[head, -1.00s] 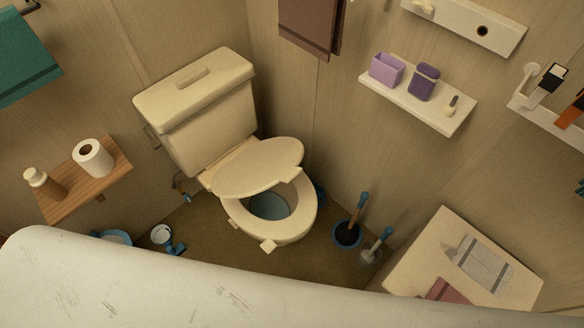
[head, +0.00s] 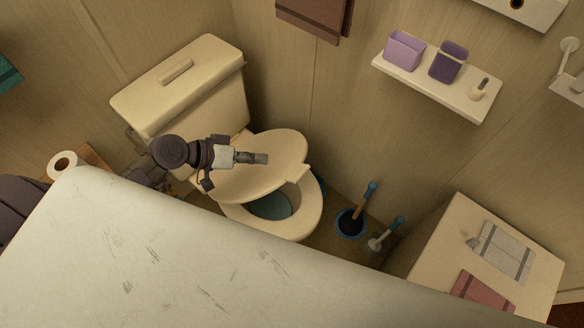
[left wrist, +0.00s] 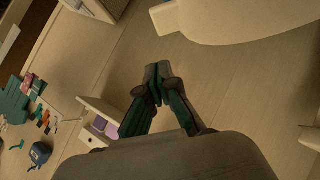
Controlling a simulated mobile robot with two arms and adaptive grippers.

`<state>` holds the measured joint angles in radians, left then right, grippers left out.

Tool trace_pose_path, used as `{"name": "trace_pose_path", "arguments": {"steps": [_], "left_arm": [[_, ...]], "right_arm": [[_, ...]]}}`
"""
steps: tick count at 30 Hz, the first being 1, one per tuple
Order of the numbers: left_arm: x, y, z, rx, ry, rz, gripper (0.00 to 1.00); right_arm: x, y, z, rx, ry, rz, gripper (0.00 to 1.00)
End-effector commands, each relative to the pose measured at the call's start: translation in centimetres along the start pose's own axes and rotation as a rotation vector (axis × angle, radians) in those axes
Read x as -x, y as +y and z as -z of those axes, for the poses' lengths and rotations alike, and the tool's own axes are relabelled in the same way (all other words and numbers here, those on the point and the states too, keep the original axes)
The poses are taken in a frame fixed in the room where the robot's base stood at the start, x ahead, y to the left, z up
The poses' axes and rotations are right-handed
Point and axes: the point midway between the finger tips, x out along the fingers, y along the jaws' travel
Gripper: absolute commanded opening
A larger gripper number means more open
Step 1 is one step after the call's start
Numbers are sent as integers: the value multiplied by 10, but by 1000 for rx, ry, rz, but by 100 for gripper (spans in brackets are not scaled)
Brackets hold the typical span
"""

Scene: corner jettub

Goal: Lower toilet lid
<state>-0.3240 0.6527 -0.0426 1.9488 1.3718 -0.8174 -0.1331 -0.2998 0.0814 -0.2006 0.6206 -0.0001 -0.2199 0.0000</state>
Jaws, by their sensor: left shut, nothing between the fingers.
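The cream toilet (head: 215,110) stands in the corner with its tank against the wall. Its oval lid (head: 288,147) is tilted over the back part of the bowl, neither upright nor flat. The front of the seat ring (head: 303,223) and the water in the bowl show below it. In the head view my left gripper (head: 262,158) comes in from the left in front of the lid, fingertips over its middle; I cannot tell whether they touch. The left wrist view shows its fingers (left wrist: 157,78) together and empty, with a cream rounded edge at upper right. My right gripper is not seen.
A plunger (head: 352,220) and a brush (head: 378,242) stand on the floor right of the bowl. A wall shelf (head: 435,88) holds purple containers. A cream cabinet (head: 440,245) with folded cloths stands at right. A paper roll (head: 62,165) is at left.

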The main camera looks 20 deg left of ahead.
Motion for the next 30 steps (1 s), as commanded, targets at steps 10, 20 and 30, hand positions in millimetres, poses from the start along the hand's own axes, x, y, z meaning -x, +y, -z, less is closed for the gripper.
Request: {"name": "trace_pose_path", "arguments": {"steps": [10, 20, 30], "left_arm": [[-75, 2, 2, 5, 5, -2, 0], [-103, 0, -25, 2, 2, 2, 0], [-105, -1, -28, 0, 2, 3, 0]], "right_arm": [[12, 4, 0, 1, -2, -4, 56], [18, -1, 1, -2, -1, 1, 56], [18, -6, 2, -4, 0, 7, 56]]}}
